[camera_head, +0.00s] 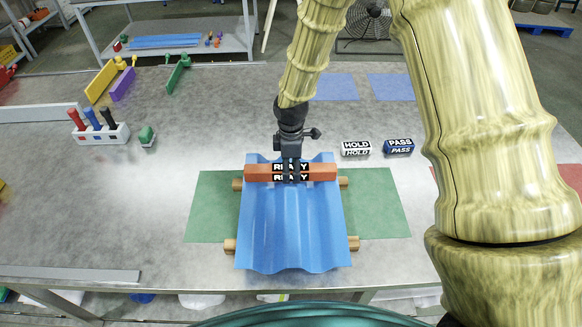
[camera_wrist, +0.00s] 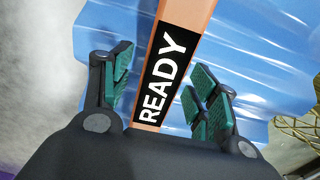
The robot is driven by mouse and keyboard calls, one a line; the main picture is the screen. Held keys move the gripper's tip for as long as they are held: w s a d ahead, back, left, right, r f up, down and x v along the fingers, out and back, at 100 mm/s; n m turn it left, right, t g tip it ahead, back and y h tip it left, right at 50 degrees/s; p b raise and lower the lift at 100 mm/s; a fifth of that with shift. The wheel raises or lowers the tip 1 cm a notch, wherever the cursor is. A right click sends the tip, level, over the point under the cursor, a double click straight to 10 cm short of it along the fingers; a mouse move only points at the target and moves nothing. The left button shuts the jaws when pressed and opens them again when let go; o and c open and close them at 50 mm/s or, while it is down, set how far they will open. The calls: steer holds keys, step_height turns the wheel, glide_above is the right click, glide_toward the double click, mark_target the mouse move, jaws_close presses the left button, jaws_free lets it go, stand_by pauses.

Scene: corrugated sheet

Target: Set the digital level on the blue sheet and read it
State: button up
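The orange level (camera_head: 256,173) lies crosswise over the far end of the blue corrugated sheet (camera_head: 292,225). Its black labels read READY in white, on top and on the near side; the top label (camera_wrist: 160,75) is large in the wrist view. The blue sheet (camera_wrist: 265,55) shows beneath it there. My gripper (camera_head: 291,178) reaches down over the level's middle and hides part of the lettering. In the wrist view my gripper (camera_wrist: 165,90) is open, with green-padded fingers on both sides of the level and gaps between pads and level.
The sheet rests on wooden bars (camera_head: 235,245) over a green mat (camera_head: 212,215). A HOLD block (camera_head: 356,148) and a PASS block (camera_head: 398,146) stand to the right behind. A white marker holder (camera_head: 100,134) and green block (camera_head: 147,136) are left. Bare table lies left of the mat.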

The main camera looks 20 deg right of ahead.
mark_target(291, 167)
step_height(291, 167, up, 12)
stand_by(0.9)
steer(key=shift+f, duration=0.1)
